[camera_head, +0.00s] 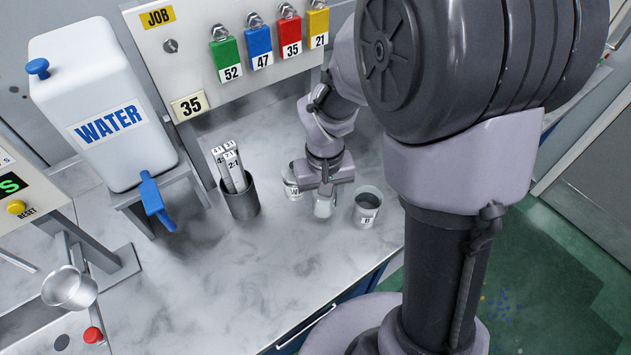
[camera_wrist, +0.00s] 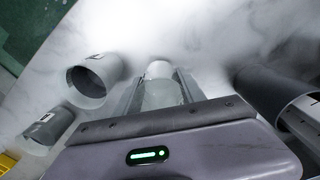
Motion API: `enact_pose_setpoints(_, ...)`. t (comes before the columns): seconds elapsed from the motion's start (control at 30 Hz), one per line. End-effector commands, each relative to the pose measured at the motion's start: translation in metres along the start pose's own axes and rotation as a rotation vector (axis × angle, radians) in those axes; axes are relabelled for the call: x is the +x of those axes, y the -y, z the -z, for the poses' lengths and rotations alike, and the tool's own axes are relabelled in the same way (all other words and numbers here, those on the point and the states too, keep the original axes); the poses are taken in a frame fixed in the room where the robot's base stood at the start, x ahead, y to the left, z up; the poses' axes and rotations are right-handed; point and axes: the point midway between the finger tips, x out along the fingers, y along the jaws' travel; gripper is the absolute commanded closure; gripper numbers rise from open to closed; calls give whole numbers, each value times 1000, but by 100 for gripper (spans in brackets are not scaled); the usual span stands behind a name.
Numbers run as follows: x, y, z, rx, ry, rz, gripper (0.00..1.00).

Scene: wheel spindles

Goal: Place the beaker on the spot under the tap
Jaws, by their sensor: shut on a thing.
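A small clear beaker (camera_head: 323,208) is between the fingers of my gripper (camera_head: 322,196), over the right part of the counter. In the wrist view the glassy beaker (camera_wrist: 160,92) sits between the two fingers, which are shut on it. I cannot tell whether its base touches the counter. The blue tap (camera_head: 155,203) is on the front of the white WATER tank (camera_head: 92,95), well to the left of my gripper. The counter below the tap is bare, and no marked spot can be made out there.
A grey cup marked B (camera_head: 367,209) stands just right of my gripper; another labelled cup (camera_head: 291,184) is partly hidden behind it. A dark holder with labelled strips (camera_head: 241,201) stands between my gripper and the tap. A metal cup (camera_head: 70,288) is at lower left.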

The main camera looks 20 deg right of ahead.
Motion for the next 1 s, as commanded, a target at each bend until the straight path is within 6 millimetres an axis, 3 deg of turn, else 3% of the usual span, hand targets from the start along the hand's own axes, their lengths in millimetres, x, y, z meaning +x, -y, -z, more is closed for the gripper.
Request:
enact_pose_setpoints(0.1, 30, 0, -1, -1, 3, 0, 91)
enact_pose_setpoints(0.17, 39, 0, -1, 0, 3, 0, 91)
enact_pose_setpoints(0.5, 40, 0, -1, 0, 1, 0, 91)
enact_pose_setpoints(0.53, 40, 0, -1, 0, 1, 0, 51)
enact_pose_setpoints(0.63, 38, 0, -1, 0, 1, 0, 32)
enact_pose_setpoints(0.9, 38, 0, -1, 0, 0, 0, 31)
enact_pose_setpoints(1.0, 28, 0, -1, 0, -1, 0, 31)
